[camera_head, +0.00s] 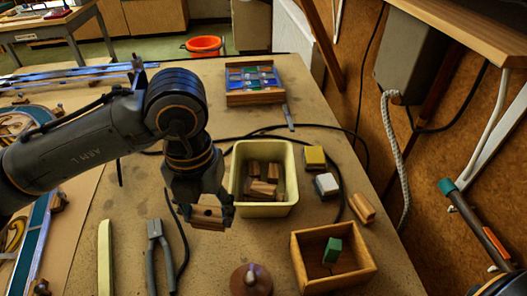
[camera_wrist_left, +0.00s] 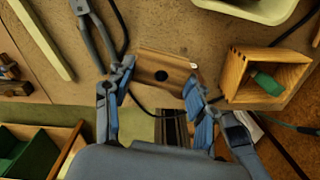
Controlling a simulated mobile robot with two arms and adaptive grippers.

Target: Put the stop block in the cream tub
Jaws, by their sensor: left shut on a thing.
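The stop block (camera_head: 208,217) is a small brown wooden block with a dark hole. My left gripper (camera_head: 205,202) is shut on it and holds it just left of the cream tub's front left corner. In the left wrist view, the block (camera_wrist_left: 163,68) sits between the two fingertips (camera_wrist_left: 158,88). The cream tub (camera_head: 240,207) stands on the bench with several wooden blocks (camera_head: 263,182) inside; a piece of its rim (camera_wrist_left: 250,9) shows at the top of the left wrist view. My right gripper is not in view.
A wooden box (camera_head: 355,277) with a green block (camera_head: 332,251) stands front right. Yellow (camera_head: 314,157) and white (camera_head: 327,184) blocks and a wooden block (camera_head: 362,207) lie right of the tub. Pliers (camera_head: 158,250) lie front left, a brown knobbed object (camera_head: 252,279) in front.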

